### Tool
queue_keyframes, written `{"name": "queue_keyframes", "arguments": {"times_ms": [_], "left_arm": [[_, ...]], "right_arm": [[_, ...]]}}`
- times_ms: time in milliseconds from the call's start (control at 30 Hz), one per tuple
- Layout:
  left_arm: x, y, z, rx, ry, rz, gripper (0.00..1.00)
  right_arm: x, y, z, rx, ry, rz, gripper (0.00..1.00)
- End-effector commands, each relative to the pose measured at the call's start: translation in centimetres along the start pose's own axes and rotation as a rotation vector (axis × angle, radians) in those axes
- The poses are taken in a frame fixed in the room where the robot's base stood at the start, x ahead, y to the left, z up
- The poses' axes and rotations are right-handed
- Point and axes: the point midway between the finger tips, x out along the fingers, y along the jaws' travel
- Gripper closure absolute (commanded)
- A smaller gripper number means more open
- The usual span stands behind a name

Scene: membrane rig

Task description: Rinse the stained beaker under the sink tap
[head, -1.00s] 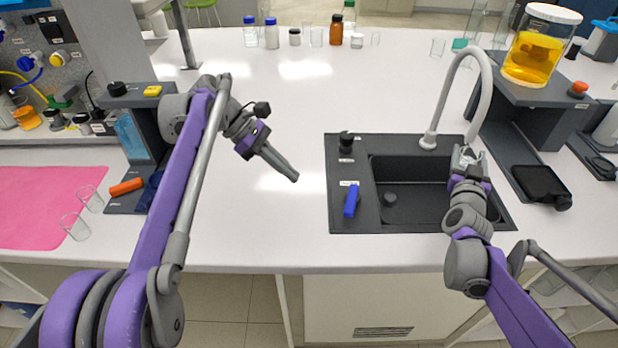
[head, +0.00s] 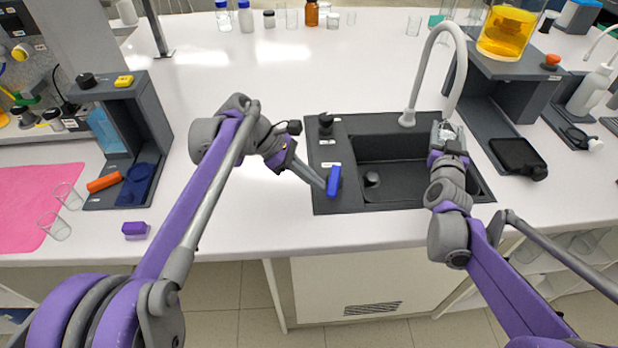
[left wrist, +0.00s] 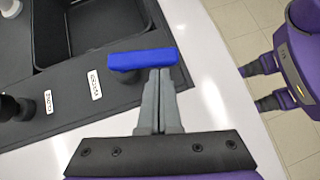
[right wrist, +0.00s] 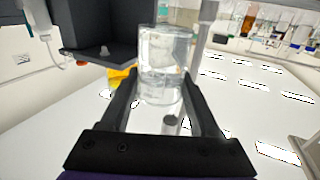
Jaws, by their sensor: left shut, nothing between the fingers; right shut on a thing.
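A blue lever handle (head: 334,180) stands on the dark deck at the left of the sink (head: 395,182). My left gripper (head: 325,188) is shut and empty, with its tips right at the handle. In the left wrist view the blue handle (left wrist: 143,60) lies across the fingertips (left wrist: 160,76); whether they touch I cannot tell. My right gripper (head: 447,130) is shut on a clear glass beaker (right wrist: 165,65) over the sink, near the grey tap spout (head: 449,60). The beaker looks upright; I cannot make out a stain or a water stream.
A black knob (head: 325,122) stands behind the blue handle on the deck. A dark stand with a yellow-filled jar (head: 508,34) is right of the tap. A pink mat (head: 30,200) and two glasses (head: 62,208) are at the left. The counter between is mostly clear.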

Motion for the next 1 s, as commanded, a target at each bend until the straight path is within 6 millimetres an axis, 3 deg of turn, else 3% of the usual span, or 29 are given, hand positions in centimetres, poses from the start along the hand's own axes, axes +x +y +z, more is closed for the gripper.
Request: {"name": "queue_keyframes", "arguments": {"times_ms": [567, 1000], "left_arm": [[1.3, -1.0, 1.3, -0.07, 0.0, 0.07, 1.0], [0.5, -1.2, 0.5, -0.072, 0.0, 0.072, 1.0]], "right_arm": [[0.0, 0.0, 0.0, 0.0, 0.0, 0.0, 0.94], [0.0, 0.0, 0.0, 0.0, 0.0, 0.0, 0.94]]}}
